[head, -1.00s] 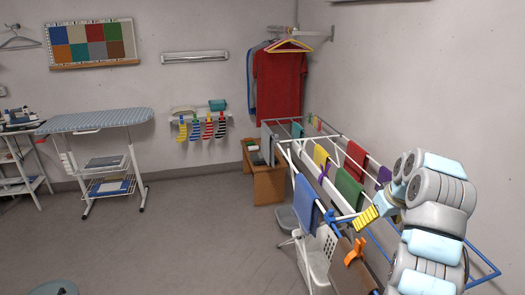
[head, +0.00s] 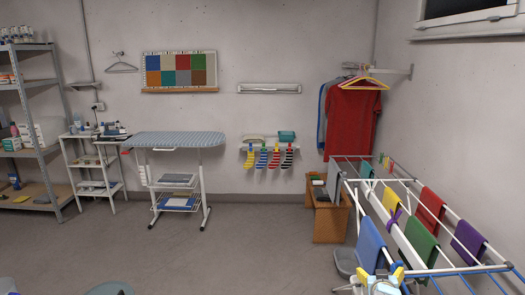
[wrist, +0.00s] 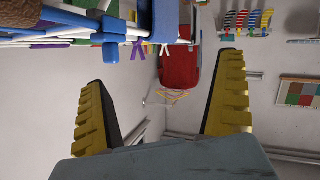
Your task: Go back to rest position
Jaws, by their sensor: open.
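My gripper (wrist: 163,78) is open and empty in the wrist view. Its two yellow ribbed fingers stand wide apart on either side, with only the room seen between them. In the head view my gripper (head: 385,276) shows only as yellow tips and a pale blue part at the bottom edge, by the front of the drying rack (head: 424,243). The rest of my arm is out of the head view.
Cloths hang on the rack, including a blue one (head: 371,244) near my gripper. A red shirt (head: 352,122) hangs at the back wall. A wooden stool (head: 328,222) and an ironing board (head: 174,139) stand behind. The floor at centre left is clear.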

